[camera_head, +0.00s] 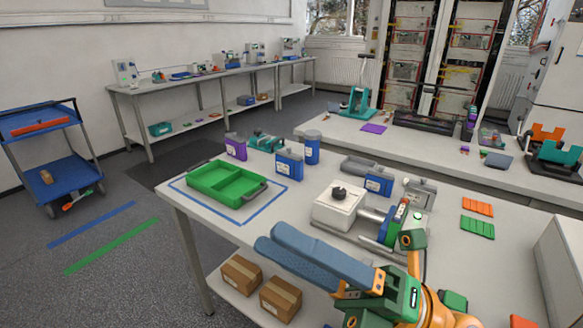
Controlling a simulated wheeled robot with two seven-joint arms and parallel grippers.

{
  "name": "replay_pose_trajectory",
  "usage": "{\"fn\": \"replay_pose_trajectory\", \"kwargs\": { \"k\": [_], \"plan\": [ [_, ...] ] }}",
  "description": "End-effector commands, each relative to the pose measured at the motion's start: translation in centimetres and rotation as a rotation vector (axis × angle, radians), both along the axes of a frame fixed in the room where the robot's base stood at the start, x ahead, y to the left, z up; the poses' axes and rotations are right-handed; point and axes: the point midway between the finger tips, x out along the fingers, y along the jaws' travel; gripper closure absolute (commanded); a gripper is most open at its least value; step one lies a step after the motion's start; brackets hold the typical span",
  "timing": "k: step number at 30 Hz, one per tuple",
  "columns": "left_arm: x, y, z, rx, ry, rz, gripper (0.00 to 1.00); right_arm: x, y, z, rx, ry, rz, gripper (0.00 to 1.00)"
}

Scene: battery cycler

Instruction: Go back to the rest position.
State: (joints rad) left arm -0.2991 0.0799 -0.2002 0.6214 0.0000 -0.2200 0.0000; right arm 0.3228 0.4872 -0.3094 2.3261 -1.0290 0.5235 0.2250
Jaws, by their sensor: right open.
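My right gripper (268,238) reaches in from the lower right over the front of the white workbench (455,262). Its two long blue fingers point left, slightly apart, with nothing seen between them. Its green body and my orange arm are at the bottom right. The fingertips are just right of the blue-taped area around the green tray (228,184) in the picture; their height above the bench is hard to tell. My left gripper is not in view.
A white box with a black knob (336,208) stands behind the fingers, beside a device with a green button (412,238). Blue batteries (289,167) stand behind the tray. Cardboard boxes (281,297) lie on the lower shelf.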

Motion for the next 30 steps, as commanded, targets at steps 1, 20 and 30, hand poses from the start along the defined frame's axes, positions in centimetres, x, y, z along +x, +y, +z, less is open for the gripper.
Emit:
{"fn": "replay_pose_trajectory", "kwargs": {
  "k": [1,20,30],
  "plan": [
    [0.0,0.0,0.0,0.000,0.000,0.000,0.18,3.0,-3.0,1.0,0.224,0.192,-0.092,0.49],
    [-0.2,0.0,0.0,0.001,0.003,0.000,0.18,-2.0,-17.9,-38.4,0.837,2.254,-1.237,0.49],
    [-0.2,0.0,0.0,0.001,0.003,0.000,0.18,-7.3,-16.6,-50.0,0.699,2.533,-1.380,0.49]
  ]
}}
